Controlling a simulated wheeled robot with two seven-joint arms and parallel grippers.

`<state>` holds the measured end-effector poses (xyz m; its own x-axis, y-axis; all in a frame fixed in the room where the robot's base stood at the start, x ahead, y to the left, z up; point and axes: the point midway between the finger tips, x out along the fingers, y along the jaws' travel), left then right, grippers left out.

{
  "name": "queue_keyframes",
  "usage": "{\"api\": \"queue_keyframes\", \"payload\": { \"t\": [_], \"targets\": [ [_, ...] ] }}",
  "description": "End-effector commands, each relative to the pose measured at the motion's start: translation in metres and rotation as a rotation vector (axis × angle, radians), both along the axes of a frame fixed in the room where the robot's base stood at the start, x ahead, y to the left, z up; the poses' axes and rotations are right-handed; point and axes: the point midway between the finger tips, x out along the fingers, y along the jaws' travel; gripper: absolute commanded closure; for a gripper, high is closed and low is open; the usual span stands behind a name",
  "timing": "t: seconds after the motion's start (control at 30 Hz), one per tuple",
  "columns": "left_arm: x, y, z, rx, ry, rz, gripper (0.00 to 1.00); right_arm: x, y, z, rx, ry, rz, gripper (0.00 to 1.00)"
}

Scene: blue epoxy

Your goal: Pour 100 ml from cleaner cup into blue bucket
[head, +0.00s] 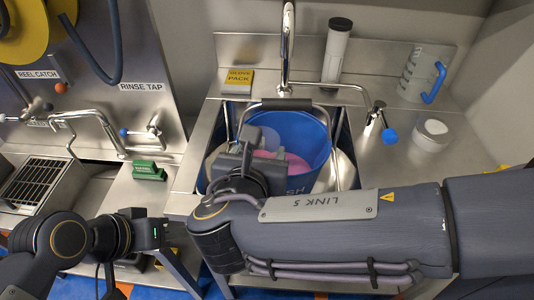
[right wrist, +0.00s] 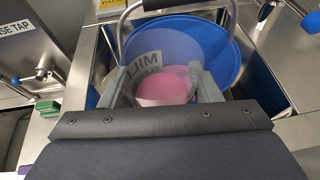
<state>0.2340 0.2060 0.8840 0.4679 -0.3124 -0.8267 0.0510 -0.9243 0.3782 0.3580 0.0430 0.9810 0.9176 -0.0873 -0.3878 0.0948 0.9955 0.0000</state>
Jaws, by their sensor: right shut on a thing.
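The blue bucket (head: 307,128) stands in the steel sink, its dark-gripped handle raised at the back; it also shows in the right wrist view (right wrist: 215,42). My right gripper (head: 265,160) is over the bucket's near left part. In the right wrist view its fingers (right wrist: 168,85) are shut on the cleaner cup (right wrist: 142,68), a pale see-through cup with printed lettering. Pink liquid (right wrist: 163,86) shows between the fingers, apparently in the cup. I cannot tell the cup's exact tilt or whether liquid is flowing. My left gripper (head: 160,235) is low at left, away from the bucket; its fingertips are unclear.
A clear jug with a blue handle (head: 438,82), a white round tub (head: 431,131) and a clear cylinder (head: 337,52) stand on the counter. A tap (head: 287,45) rises behind the bucket. A yellow glove pack (head: 238,80) and green block (head: 148,170) are left.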

Motion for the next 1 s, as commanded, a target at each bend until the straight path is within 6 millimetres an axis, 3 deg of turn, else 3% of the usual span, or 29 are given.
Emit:
{"api": "queue_keyframes", "payload": {
  "t": [0.27,0.8,1.0],
  "targets": [
    [0.000,0.000,0.003,0.000,-0.001,0.000,0.64,-0.001,0.001,0.004,-0.001,-0.006,0.000,0.71],
    [0.000,0.000,0.041,0.000,-0.001,0.000,0.64,-0.049,0.019,0.039,-0.002,-0.005,0.002,0.71],
    [0.000,0.000,0.044,0.000,-0.001,0.000,0.64,-0.056,0.021,0.042,-0.001,-0.004,-0.001,0.71]
  ]
}}
